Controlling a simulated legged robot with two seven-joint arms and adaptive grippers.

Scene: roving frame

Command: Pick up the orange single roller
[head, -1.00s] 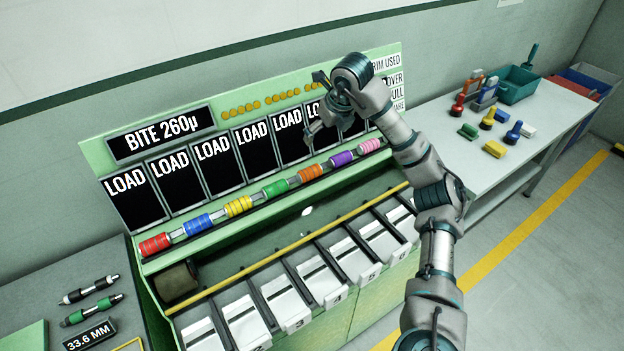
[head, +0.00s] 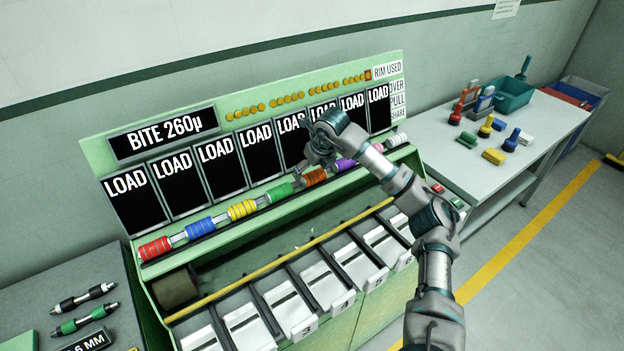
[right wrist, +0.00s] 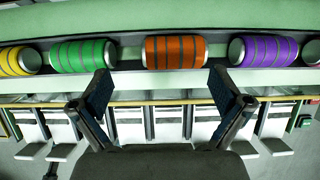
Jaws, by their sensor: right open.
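The orange roller (head: 314,178) sits in the row of coloured rollers along the green machine's ledge, between the green roller (head: 279,192) and the purple roller (head: 345,164). In the right wrist view the orange roller (right wrist: 175,52) lies across the picture just beyond my fingertips, roughly centred between them. My right gripper (right wrist: 156,82) is open and empty, with its two fingers apart. In the head view the right gripper (head: 313,164) is just above the orange roller and partly covers that area. My left gripper is not in view.
Red, blue and yellow rollers (head: 242,209) stand further left on the ledge. Black LOAD panels (head: 255,149) rise behind the row. A yellow bar (head: 290,254) and white trays (head: 285,306) lie in front. A table (head: 470,190) with tools and a teal bin is at right.

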